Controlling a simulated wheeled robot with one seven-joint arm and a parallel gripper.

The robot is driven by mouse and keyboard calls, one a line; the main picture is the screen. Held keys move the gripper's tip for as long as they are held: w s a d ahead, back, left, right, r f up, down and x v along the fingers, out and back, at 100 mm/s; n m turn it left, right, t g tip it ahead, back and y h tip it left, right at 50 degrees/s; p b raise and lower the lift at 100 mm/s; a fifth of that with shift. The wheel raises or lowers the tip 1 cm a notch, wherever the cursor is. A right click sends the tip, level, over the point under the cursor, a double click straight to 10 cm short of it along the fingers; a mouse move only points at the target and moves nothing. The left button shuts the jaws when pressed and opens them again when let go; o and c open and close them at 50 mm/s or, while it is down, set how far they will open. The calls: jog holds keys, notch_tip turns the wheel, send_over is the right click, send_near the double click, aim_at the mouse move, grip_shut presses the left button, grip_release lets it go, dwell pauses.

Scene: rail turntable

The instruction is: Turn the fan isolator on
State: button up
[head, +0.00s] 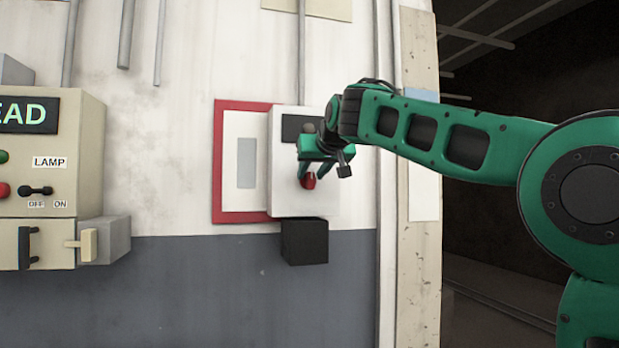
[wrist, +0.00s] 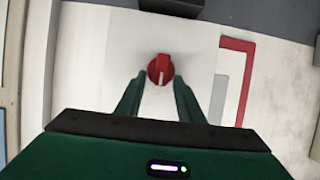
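The fan isolator is a white box (head: 285,180) on the wall, with a red rotary knob (head: 309,181) on its front. The knob also shows in the wrist view (wrist: 160,70), round and red with a pale mark on its handle. My gripper (head: 315,173) is at the front of the box. In the wrist view its two green fingers stand apart, one on each side below the knob, with a gap to it. Nothing is between the fingers. In the head view my gripper partly covers the box and its dark label.
A red-framed panel (head: 218,165) is fixed directly left of the box. A black block (head: 304,242) sits beneath it. A beige control cabinet (head: 80,150) with a LAMP switch stands at the far left. Vertical pipes and a wall edge lie to the right, beside a dark opening.

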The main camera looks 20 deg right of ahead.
grip_shut()
jog(key=shift+d+f, duration=0.1)
jog(key=shift+d, duration=0.05)
jog(key=shift+d+f+m+t+y, duration=0.45)
jog(key=shift+m+y, duration=0.7)
jog(key=shift+m, duration=1.1)
jog(key=shift+d+f+m+t+y, duration=0.45)
jog(key=shift+m+y, duration=0.75)
jog(key=shift+m, duration=1)
jog(key=shift+d+f+m+t+y, duration=0.2)
jog(key=shift+f+m+t+y, duration=0.7)
jog(key=shift+m, duration=1.35)
jog(key=shift+r+y, duration=0.25)
jog(key=shift+r, duration=0.2)
